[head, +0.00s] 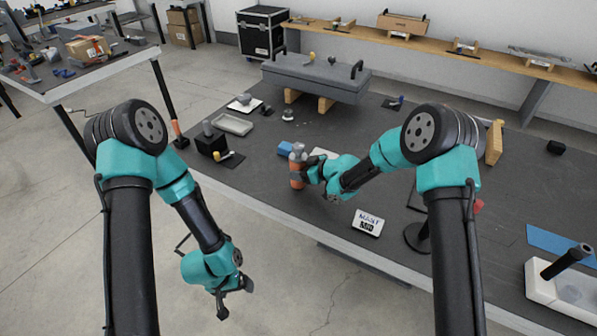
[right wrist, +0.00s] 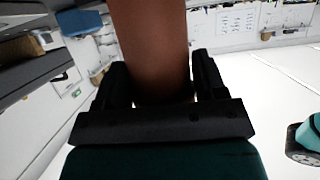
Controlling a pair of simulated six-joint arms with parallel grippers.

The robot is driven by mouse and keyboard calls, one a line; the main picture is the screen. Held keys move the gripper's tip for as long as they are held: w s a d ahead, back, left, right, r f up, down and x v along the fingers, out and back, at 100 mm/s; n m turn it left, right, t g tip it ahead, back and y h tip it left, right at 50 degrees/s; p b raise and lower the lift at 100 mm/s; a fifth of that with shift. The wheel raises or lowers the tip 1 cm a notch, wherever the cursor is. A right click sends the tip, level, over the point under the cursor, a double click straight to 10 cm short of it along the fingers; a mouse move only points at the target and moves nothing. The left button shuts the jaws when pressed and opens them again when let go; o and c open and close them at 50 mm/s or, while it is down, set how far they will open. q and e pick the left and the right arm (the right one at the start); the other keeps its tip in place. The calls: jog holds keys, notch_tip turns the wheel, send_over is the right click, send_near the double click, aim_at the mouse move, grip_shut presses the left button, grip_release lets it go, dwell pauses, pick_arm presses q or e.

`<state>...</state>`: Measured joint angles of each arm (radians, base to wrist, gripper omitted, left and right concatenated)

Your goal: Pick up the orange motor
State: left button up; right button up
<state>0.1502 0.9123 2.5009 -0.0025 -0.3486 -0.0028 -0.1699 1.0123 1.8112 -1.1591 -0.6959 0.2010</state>
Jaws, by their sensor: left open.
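The orange motor (head: 296,172) is an upright orange cylinder with a grey top, at the middle of the dark table near its front edge. My right gripper (head: 311,172) reaches it from the right, with its fingers on either side of the body. In the right wrist view the motor (right wrist: 150,45) fills the space between the two fingers (right wrist: 155,88) and looks gripped. Whether its base touches the table is not clear. My left gripper (head: 234,300) is open and empty, hanging low over the floor in front of the table.
A black box (head: 211,142) and a grey tray (head: 233,124) are at the left. A large grey chassis (head: 317,78) stands at the back.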

aim_at(305, 158)
jog(key=c, duration=0.8)
jog(key=shift+r, duration=0.1)
jog(key=shift+r, duration=0.45)
jog(key=r, duration=0.2)
jog(key=shift+s+r, duration=0.2)
jog(key=shift+r, duration=0.2)
jog(key=s, duration=1)
jog(key=s+d+r, duration=0.1)
jog(key=s, duration=0.4)
jog(key=shift+s+d+r, duration=0.1)
jog(key=shift+s, duration=0.15)
jog(key=shift+w+a, duration=0.2)
jog(key=shift+w, duration=2.45)
jog(key=shift+w+a, duration=0.15)
jog(key=shift+w, duration=2.55)
jog(key=shift+w+a, duration=0.2)
jog(key=shift+w, duration=2.45)
